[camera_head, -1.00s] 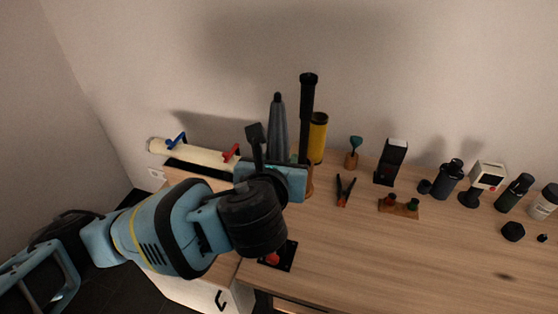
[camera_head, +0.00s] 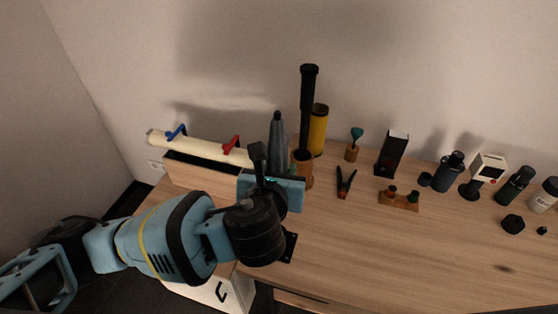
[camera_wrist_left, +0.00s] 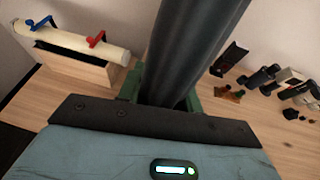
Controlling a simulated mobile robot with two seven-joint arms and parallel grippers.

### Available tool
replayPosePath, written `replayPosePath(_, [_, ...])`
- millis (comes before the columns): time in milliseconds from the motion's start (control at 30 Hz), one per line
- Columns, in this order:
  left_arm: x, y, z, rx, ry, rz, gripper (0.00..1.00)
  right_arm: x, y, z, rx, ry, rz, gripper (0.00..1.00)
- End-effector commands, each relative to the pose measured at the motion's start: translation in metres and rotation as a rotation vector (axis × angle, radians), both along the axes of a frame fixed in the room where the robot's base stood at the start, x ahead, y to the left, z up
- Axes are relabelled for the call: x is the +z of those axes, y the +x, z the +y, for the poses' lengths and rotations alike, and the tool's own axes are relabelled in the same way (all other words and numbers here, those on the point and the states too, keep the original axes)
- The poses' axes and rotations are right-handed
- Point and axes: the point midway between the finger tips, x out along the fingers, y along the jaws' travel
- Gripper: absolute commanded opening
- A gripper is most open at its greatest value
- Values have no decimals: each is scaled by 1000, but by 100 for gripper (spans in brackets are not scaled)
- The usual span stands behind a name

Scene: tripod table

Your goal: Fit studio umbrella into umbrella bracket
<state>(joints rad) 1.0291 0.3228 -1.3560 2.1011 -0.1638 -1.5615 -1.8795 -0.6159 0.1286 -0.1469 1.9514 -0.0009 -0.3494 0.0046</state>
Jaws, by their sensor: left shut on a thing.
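The studio umbrella (camera_head: 277,134) is a folded dark grey one, standing about upright with its tapered tip up. My left gripper (camera_head: 273,182) is shut on it. In the left wrist view the umbrella (camera_wrist_left: 190,50) rises as a thick dark shaft between green fingers of the gripper (camera_wrist_left: 165,95). Its lower end is hidden behind my gripper and wrist. A black plate (camera_head: 290,246) at the table's front left edge, probably the umbrella bracket, is mostly covered by my wrist. I cannot tell whether the umbrella touches it. My right gripper is not in view.
Close behind the umbrella stand a tall black tube (camera_head: 308,100) in a brown holder (camera_head: 303,168) and a yellow cylinder (camera_head: 318,132). A cream roll (camera_head: 200,148) with blue and red clamps lies left. Pliers (camera_head: 345,184) and several bottles are right. The front middle tabletop (camera_head: 390,250) is clear.

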Motion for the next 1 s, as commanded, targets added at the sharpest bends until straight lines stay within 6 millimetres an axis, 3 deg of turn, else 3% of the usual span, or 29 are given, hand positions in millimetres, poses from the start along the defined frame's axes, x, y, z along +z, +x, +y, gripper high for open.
replayPosePath(300, [-10, 0, 0, 0, 1, -2, 10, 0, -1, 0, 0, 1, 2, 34])
replayPosePath(1000, [-9, 0, 0, 0, 0, -3, 10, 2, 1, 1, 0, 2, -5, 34])
